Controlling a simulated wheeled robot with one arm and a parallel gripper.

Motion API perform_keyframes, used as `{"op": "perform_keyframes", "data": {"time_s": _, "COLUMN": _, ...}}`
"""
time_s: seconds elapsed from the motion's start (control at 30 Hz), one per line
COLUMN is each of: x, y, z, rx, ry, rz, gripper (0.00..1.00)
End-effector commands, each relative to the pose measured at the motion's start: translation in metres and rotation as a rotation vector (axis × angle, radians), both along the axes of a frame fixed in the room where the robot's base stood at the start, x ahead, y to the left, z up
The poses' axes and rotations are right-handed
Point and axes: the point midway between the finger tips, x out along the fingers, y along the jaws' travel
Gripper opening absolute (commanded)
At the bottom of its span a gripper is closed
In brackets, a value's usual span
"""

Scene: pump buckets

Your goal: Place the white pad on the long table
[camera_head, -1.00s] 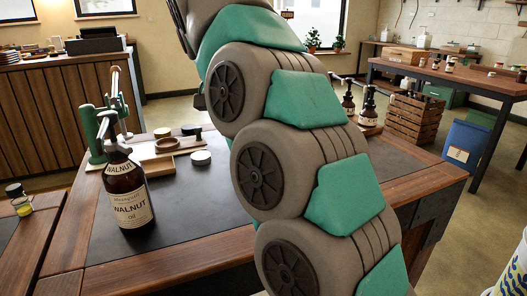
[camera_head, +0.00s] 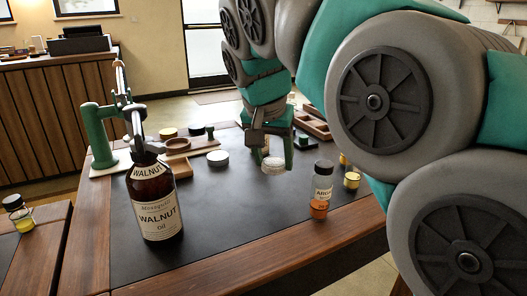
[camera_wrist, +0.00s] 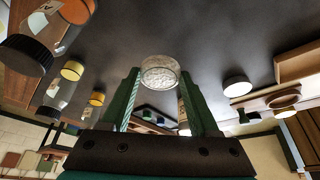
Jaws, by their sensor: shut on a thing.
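My gripper (camera_head: 276,152) points down over the dark-topped wooden table (camera_head: 240,215); I cannot tell whether this is the long table. It is shut on a small round whitish pad (camera_head: 273,167), pale and speckled. In the wrist view the pad (camera_wrist: 160,74) sits between the tips of the two green fingers. It is low, near the black surface; whether it touches is unclear.
A tall walnut oil bottle (camera_head: 154,200) stands front left beside a green stand (camera_head: 100,135). A small argan bottle (camera_head: 322,188) and yellow-topped jars (camera_head: 351,180) are right of my gripper. A white-lidded tin (camera_head: 218,158) lies left. Bare black surface lies in front.

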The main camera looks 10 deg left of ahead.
Motion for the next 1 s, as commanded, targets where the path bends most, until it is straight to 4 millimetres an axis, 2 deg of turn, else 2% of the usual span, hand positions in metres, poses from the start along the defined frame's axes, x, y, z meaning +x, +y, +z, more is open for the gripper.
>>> {"op": "perform_keyframes", "data": {"time_s": 0.1, "x": 0.019, "y": 0.014, "z": -0.001, "rx": 0.001, "ry": -0.001, "rz": 0.0, "gripper": 0.03}}
{"op": "perform_keyframes", "data": {"time_s": 0.6, "x": 0.087, "y": 0.061, "z": -0.008, "rx": 0.001, "ry": -0.001, "rz": 0.0, "gripper": 0.03}}
{"op": "perform_keyframes", "data": {"time_s": 0.8, "x": 0.103, "y": 0.071, "z": -0.011, "rx": 0.001, "ry": -0.001, "rz": 0.0, "gripper": 0.03}}
{"op": "perform_keyframes", "data": {"time_s": 1.0, "x": 0.105, "y": 0.072, "z": -0.013, "rx": 0.001, "ry": -0.001, "rz": 0.0, "gripper": 0.03}}
